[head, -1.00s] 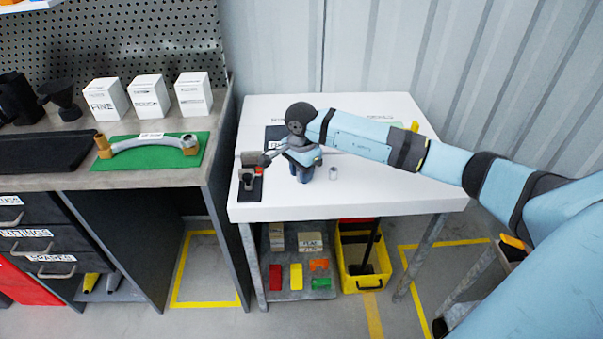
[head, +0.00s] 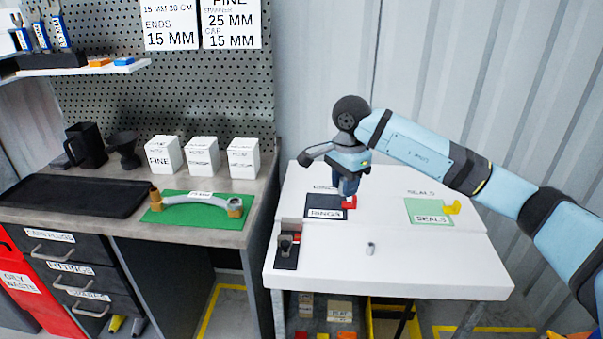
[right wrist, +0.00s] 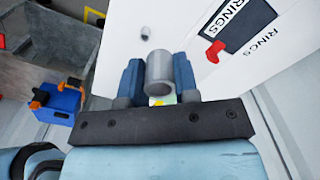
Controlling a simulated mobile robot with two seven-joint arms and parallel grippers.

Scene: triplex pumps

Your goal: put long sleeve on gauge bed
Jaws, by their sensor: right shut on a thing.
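My right gripper (head: 347,187) is above the white table, near the RINGS mat. In the right wrist view its fingers (right wrist: 159,80) are shut on a grey sleeve (right wrist: 160,68), which looks like the long one. In the head view the held sleeve cannot be made out. The dark gauge bed (head: 287,252) stands at the table's left edge, left of and nearer than the gripper. A second, small grey sleeve (head: 370,248) stands apart on the table; it also shows in the right wrist view (right wrist: 145,32). My left gripper is not in view.
The RINGS mat (head: 323,208) has a red piece (head: 349,203) at its edge. A green SEALS mat (head: 425,216) with a yellow piece (head: 452,207) is at the right. The white table (head: 420,268) is clear in front. A grey workbench (head: 110,210) stands to the left.

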